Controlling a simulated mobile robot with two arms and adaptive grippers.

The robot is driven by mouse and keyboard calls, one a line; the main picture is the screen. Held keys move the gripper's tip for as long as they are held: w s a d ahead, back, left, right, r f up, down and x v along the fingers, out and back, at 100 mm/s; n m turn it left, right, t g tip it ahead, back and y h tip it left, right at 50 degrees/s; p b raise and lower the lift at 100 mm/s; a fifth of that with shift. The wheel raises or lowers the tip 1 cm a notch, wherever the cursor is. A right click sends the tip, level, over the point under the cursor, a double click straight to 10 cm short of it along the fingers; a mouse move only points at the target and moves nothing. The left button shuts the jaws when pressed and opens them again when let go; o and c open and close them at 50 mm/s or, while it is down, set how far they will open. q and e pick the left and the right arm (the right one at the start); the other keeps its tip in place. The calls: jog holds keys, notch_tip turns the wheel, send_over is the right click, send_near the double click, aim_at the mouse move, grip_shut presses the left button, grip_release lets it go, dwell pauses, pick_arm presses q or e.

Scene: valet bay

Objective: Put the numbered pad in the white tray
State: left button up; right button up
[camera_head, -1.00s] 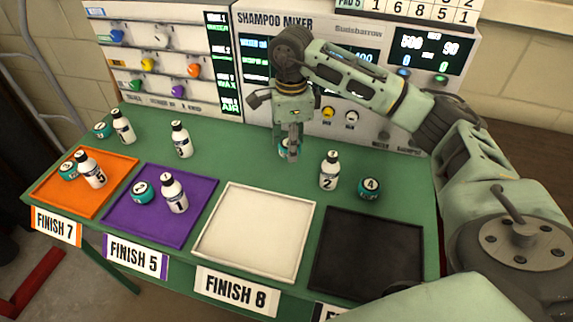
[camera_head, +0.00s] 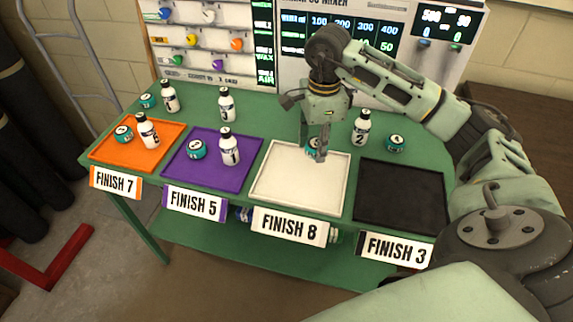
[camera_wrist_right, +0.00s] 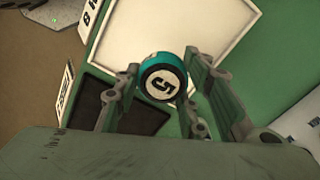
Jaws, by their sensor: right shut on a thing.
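My right gripper (camera_head: 318,152) is shut on a round teal pad (camera_head: 311,147), which is partly hidden by the fingers in the head view. In the right wrist view the teal pad (camera_wrist_right: 162,78) shows a white face with a black number that looks like 5, between the fingers of my right gripper (camera_wrist_right: 166,88). The white tray (camera_head: 297,190) lies empty on the green table behind the FINISH 8 label. The gripper and pad appear over the tray's back edge; the exact height is hard to tell. My left gripper is not in view.
The orange tray (camera_head: 104,157) and purple tray (camera_head: 202,184) each hold a bottle and a teal pad. The black tray (camera_head: 400,195) is empty. A white bottle (camera_head: 361,128) and a teal pad (camera_head: 396,143) stand behind it. The mixer panel (camera_head: 300,60) rises at the back.

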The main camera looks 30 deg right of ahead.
aim_at(285, 172)
jog(key=w+a+f, duration=0.2)
jog(key=w+a, duration=0.1)
jog(key=shift+w+f+p, duration=0.15)
jog(key=shift+f+p, duration=0.05)
jog(key=shift+p, duration=0.2)
jog(key=shift+w+a+f, duration=0.95)
jog(key=shift+w+a, duration=0.2)
jog(key=shift+a, duration=0.05)
jog(key=shift+f+p, duration=0.25)
jog(key=shift+p, duration=0.05)
jog(key=shift+f, duration=0.35)
notch_tip(285, 172, down, 2)
jog(key=shift+f+p, duration=0.2)
jog(key=shift+p, duration=0.2)
jog(key=shift+f, duration=0.6)
jog(key=o, duration=0.9)
jog(key=shift+r, duration=0.1)
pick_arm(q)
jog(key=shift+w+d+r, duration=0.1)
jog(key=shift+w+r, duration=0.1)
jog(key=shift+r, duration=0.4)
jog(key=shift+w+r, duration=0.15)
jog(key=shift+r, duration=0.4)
